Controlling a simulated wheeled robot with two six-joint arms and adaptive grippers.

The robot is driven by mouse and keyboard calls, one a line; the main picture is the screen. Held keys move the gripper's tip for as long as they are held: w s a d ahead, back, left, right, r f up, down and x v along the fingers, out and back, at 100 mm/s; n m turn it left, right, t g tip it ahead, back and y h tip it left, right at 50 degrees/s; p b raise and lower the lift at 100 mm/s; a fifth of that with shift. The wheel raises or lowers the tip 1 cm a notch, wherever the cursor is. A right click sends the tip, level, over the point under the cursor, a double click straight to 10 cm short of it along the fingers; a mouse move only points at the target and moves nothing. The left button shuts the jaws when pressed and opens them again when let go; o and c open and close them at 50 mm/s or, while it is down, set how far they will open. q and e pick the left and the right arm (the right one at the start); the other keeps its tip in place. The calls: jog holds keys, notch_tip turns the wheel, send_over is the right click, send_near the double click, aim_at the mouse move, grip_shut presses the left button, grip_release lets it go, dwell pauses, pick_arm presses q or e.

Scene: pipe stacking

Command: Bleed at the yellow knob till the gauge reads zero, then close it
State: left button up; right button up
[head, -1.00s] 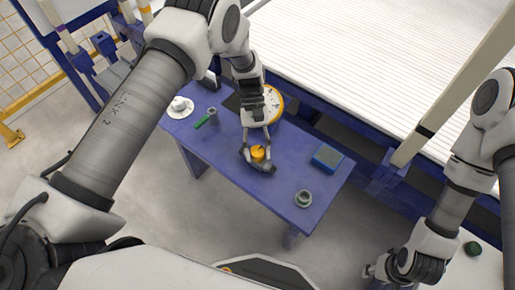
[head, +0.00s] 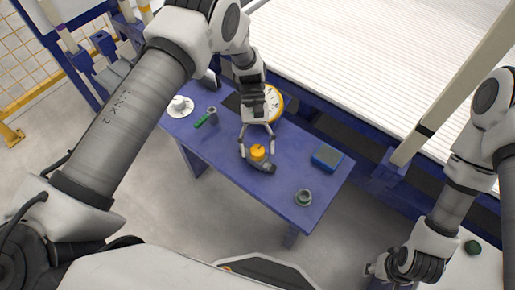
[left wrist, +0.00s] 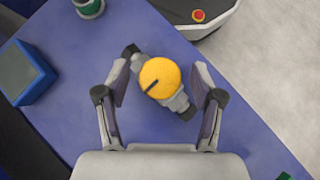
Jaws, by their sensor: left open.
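The yellow knob (head: 257,152) sits on a grey valve body (head: 266,167) on the blue table. In the left wrist view the knob (left wrist: 160,77) is round with a dark line on its left half, pointing to the lower left. My left gripper (head: 257,148) is open, its fingers on either side of the knob and apart from it. The white gauge (head: 272,102) with a yellow rim is partly hidden behind my left arm, and its reading is too small to tell. My right gripper (head: 372,270) is at the lower right, away from the table, its fingers too small to judge.
On the blue table (head: 225,150) are a blue box (head: 327,157), a grey-green ring fitting (head: 303,198), a green-handled tool (head: 203,121) and a white flanged part (head: 180,106). A white ribbed surface (head: 370,70) lies behind. The table's front right is mostly clear.

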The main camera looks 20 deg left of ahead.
pick_arm(q)
jog(key=v, duration=1.1)
jog(key=shift+a, duration=0.1)
